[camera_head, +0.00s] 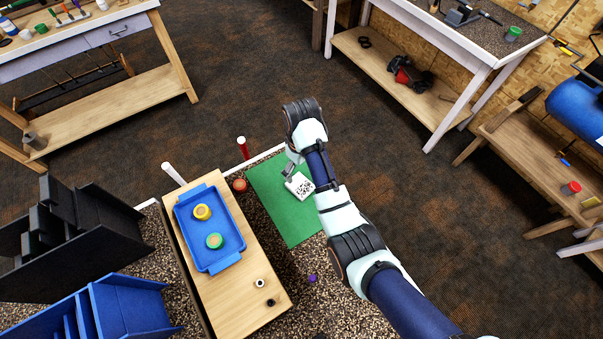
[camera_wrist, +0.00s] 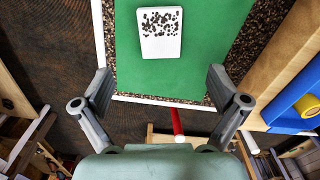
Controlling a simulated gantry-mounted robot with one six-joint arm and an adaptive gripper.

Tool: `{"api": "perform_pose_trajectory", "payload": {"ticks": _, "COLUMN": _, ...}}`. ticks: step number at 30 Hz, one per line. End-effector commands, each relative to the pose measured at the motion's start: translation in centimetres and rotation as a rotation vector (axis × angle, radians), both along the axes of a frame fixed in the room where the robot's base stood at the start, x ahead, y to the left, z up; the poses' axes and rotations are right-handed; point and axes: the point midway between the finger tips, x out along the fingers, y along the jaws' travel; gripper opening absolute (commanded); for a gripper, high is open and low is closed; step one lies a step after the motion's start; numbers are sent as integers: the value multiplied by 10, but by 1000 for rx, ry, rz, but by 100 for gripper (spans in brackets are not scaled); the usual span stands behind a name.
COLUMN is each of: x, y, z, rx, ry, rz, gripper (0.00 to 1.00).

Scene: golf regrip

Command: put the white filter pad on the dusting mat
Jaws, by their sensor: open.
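The white filter pad (camera_head: 299,185), a small rectangle with dark specks, lies flat on the green dusting mat (camera_head: 290,226). It also shows in the wrist view (camera_wrist: 161,42), close to the picture's top edge, with green mat (camera_wrist: 203,50) around it. My gripper (camera_wrist: 159,80) is open, with nothing between its fingers. In the wrist view the pad lies beyond the fingertips, apart from them. In the head view my gripper (camera_head: 290,170) is beside the pad, partly hidden by my arm.
A blue tray (camera_head: 188,229) with a yellow and a green round item stands on a wooden bench (camera_head: 240,295) left of the mat. A red post (camera_head: 243,150) and a red round item (camera_head: 239,184) are near the mat's far left corner. The mat's near part is clear.

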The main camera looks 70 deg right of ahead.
Motion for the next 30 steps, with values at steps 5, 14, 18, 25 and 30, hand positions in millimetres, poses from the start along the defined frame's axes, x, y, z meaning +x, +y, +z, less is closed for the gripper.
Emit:
{"api": "perform_pose_trajectory", "payload": {"ticks": 5, "x": 0, "y": 0, "z": 7, "rx": 2, "ry": 1, "rz": 0, "gripper": 97}}
{"api": "perform_pose_trajectory", "payload": {"ticks": 14, "x": 0, "y": 0, "z": 7, "rx": 1, "ry": 0, "rz": 0, "gripper": 97}}
{"api": "perform_pose_trajectory", "payload": {"ticks": 18, "x": 6, "y": 5, "z": 7, "rx": -11, "ry": -10, "rz": 10, "gripper": 97}}
{"api": "perform_pose_trajectory", "payload": {"ticks": 25, "x": 121, "y": 141, "z": 48, "rx": -251, "ry": -328, "rz": 206, "gripper": 97}}
{"api": "perform_pose_trajectory", "payload": {"ticks": 30, "x": 153, "y": 305, "z": 126, "rx": -332, "ry": -748, "rz": 365, "gripper": 97}}
